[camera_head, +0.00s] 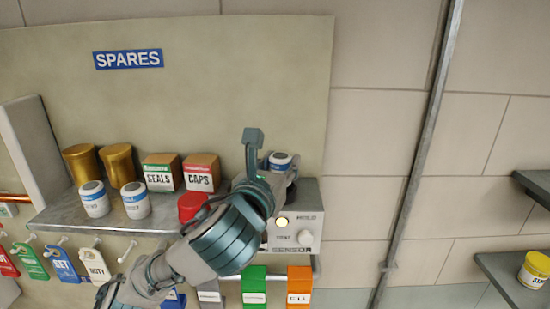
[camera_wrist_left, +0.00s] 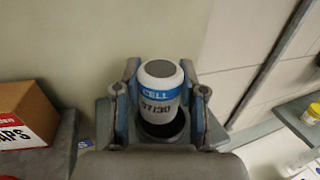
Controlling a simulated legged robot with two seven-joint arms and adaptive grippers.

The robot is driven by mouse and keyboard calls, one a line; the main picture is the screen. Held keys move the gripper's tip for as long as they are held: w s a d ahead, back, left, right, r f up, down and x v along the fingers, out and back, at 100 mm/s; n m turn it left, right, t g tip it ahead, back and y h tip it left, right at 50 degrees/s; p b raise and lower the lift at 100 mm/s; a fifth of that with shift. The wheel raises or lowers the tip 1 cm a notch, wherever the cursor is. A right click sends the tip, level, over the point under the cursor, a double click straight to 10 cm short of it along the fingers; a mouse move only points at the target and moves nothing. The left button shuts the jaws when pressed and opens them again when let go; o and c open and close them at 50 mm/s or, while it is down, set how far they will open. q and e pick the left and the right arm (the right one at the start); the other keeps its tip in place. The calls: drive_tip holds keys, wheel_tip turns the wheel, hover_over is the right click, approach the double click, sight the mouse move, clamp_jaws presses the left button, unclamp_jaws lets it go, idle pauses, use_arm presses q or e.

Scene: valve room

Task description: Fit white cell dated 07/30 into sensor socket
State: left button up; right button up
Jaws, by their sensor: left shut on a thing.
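My left gripper (camera_head: 272,165) is shut on a white cell with a blue band (camera_head: 281,160), over the sensor box at the right end of the shelf. In the left wrist view the cell (camera_wrist_left: 160,88) stands upright between the two fingers (camera_wrist_left: 160,98) and reads CELL 07/30. Its lower end is at the round dark opening of the sensor socket (camera_wrist_left: 166,128); how deep it sits I cannot tell. The grey sensor box (camera_head: 310,215) has a pale yellow lamp and a knob on its front. My right gripper is not in view.
Two other white cells (camera_head: 95,199) (camera_head: 135,200) stand on the metal shelf (camera_head: 80,218). Behind are two brass-coloured cylinders (camera_head: 117,163) and boxes marked SEALS (camera_head: 160,174) and CAPS (camera_head: 201,174). A red item (camera_head: 191,206) stands close to my arm. Coloured tags hang below.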

use_arm(q)
drive_tip(key=shift+s+d+f, duration=0.1)
drive_tip(key=shift+d, duration=0.3)
drive_tip(key=shift+s+d, duration=0.15)
drive_tip(key=shift+a, duration=0.85)
drive_tip(key=shift+s+d, duration=0.1)
drive_tip(key=shift+d, duration=0.35)
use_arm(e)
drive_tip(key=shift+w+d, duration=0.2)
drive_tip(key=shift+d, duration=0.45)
use_arm(q)
drive_tip(key=shift+a+f, duration=0.25)
drive_tip(key=shift+a, duration=0.1)
